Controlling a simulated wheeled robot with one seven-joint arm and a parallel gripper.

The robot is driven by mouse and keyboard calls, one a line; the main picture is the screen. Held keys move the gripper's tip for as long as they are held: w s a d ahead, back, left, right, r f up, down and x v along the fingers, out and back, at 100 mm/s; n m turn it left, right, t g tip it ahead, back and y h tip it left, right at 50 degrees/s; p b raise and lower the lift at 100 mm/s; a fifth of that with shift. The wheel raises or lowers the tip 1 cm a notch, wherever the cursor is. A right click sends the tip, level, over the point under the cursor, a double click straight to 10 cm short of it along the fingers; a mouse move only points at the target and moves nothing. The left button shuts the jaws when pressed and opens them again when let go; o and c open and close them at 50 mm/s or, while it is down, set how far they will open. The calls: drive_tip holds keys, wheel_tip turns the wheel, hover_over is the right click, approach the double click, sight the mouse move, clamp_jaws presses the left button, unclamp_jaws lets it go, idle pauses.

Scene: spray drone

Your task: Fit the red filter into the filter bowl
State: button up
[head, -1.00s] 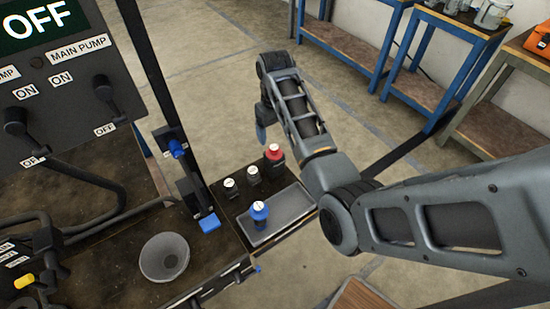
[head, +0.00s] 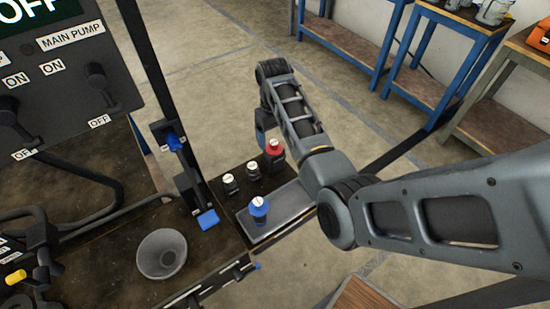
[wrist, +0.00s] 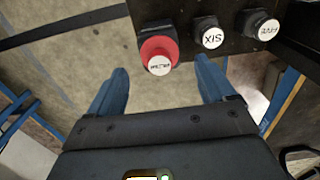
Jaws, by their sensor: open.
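The red filter (head: 274,150) is a red-topped piece with a white label, standing upright at the back end of the dark bench. In the wrist view the red filter (wrist: 158,56) is just beyond the fingertips, roughly midway between them, with no contact visible. My gripper (wrist: 160,82) is open and empty, its two blue fingers apart. In the head view my gripper (head: 261,138) hangs beside the filter, partly hidden by my arm. A grey round bowl (head: 161,254), open upward, stands on the bench at lower left; it looks like the filter bowl.
Two dark pieces with white caps (head: 230,182) (head: 253,170) stand near the red filter; wrist labels read SIX and FIVE. A blue piece (head: 259,210) stands on a grey tray (head: 285,213). A black post and blue-handled lever (head: 173,143) rise between bowl and filter.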

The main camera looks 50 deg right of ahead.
sight(274, 142)
drive_tip(key=shift+f+b, duration=0.65)
drive_tip(key=shift+f, duration=1.15)
drive_tip(key=shift+r+p, duration=0.1)
drive_tip(key=shift+p, duration=0.45)
drive_tip(key=shift+c, duration=0.4)
drive_tip(key=c, duration=1.3)
drive_tip(key=shift+c, duration=0.2)
drive_tip(key=shift+r, duration=0.15)
drive_tip(key=shift+r+p, duration=0.85)
drive_tip(key=shift+p, duration=0.3)
drive_tip(key=shift+r, duration=1.95)
drive_tip(key=shift+r, duration=0.15)
